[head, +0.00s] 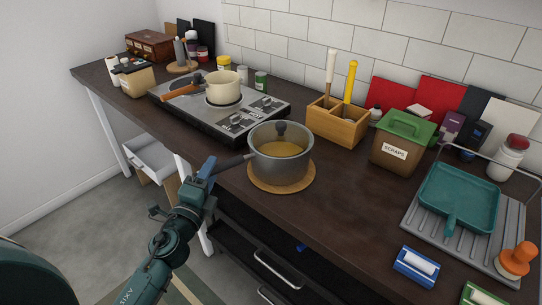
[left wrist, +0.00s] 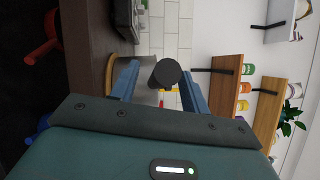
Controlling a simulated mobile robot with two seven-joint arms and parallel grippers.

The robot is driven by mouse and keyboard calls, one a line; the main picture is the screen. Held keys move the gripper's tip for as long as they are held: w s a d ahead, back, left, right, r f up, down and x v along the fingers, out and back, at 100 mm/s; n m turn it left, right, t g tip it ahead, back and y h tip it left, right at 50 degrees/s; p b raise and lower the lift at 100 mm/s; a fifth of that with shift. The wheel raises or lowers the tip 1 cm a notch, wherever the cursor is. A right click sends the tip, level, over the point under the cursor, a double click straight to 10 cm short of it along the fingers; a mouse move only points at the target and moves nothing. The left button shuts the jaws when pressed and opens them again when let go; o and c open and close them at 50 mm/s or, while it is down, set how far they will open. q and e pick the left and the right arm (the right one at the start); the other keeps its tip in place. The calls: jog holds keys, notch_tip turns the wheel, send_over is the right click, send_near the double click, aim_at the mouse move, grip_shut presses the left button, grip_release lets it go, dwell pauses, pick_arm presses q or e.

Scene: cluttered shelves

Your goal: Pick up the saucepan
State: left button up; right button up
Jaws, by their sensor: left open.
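A grey saucepan (head: 265,165) with a dark handle (head: 235,161) stands upright on a round wooden trivet (head: 283,188) near the counter's front edge. My left gripper (head: 208,168) is open at the outer end of this handle, left of the pan. In the left wrist view the round handle end (left wrist: 167,73) shows between the two blue fingers, with gaps visible beside it. Another pan, cream with a wooden handle (head: 223,86), sits on the stove behind. My right gripper is not in view.
A two-burner stove (head: 250,122) stands back left. A wooden utensil box (head: 337,124) and a scraps bin (head: 398,152) stand behind and right of the pan. A drying rack (head: 480,225) with a teal pan is at the right. The counter between pan and rack is clear.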

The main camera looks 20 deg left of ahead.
pick_arm(q)
jog(key=shift+w, duration=0.7)
jog(key=shift+c, duration=0.5)
grip_shut()
dwell(0.3)
jog(key=shift+r, duration=0.3)
